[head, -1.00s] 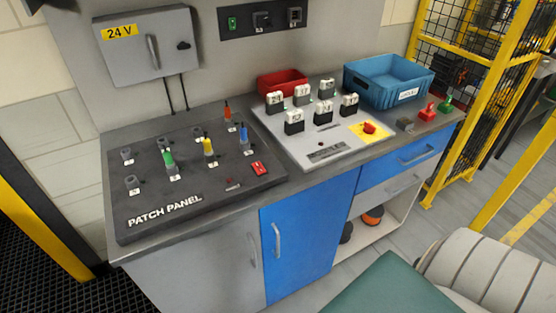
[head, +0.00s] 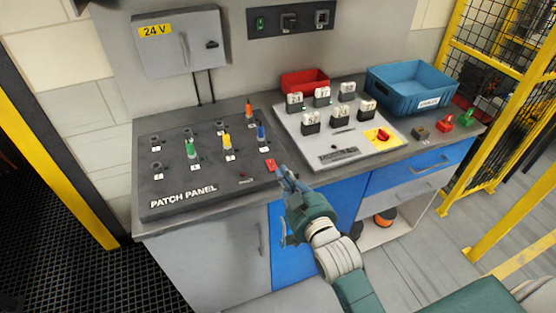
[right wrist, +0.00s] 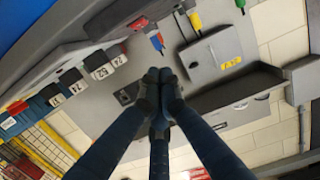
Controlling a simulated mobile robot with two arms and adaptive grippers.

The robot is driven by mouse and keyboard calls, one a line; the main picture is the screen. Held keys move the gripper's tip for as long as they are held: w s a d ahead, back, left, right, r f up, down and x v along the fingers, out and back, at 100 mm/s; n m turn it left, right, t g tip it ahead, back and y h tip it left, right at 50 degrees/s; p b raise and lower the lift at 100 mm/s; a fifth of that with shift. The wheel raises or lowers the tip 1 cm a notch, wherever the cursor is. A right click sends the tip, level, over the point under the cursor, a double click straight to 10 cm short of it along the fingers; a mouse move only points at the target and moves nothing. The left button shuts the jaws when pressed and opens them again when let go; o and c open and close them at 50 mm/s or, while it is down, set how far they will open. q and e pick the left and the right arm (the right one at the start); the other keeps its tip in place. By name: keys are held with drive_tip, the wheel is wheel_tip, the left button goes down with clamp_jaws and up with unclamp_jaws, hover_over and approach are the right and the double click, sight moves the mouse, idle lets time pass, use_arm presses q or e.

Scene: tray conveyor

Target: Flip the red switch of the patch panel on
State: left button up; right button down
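The patch panel (head: 160,185) is a dark sloped board with white lettering, at the left of the bench. Its red switch (head: 270,166) sits at its right edge, near the blue plug (head: 262,133). My right gripper (head: 284,174) is just to the right of and in front of the switch in the head view, with a small gap showing. In the right wrist view its fingers (right wrist: 159,84) meet at the tips, with nothing seen between them. A red part in that view is too small to name surely. My left gripper is not in view.
Green (head: 192,150), yellow (head: 227,143) and orange (head: 249,110) plugs stand on the panel. A grey panel with several black-and-white blocks (head: 330,153), a red bin (head: 304,82) and a blue bin (head: 412,92) are to the right. A 24 V box (head: 180,48) hangs behind.

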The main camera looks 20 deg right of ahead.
drive_tip(key=shift+d+r, duration=0.1)
drive_tip(key=shift+r, duration=0.15)
drive_tip(key=p, duration=0.2)
hover_over(271, 168)
drive_tip(key=s, duration=0.2)
drive_tip(key=shift+w+f, duration=0.25)
drive_tip(key=shift+f, duration=0.2)
drive_tip(key=f, duration=0.1)
drive_tip(key=w+f+p, duration=0.1)
drive_tip(key=f, duration=0.1)
drive_tip(key=shift+f, duration=0.1)
drive_tip(key=shift+w+f, duration=0.1)
drive_tip(key=shift+f, duration=0.55)
drive_tip(key=shift+w, duration=0.1)
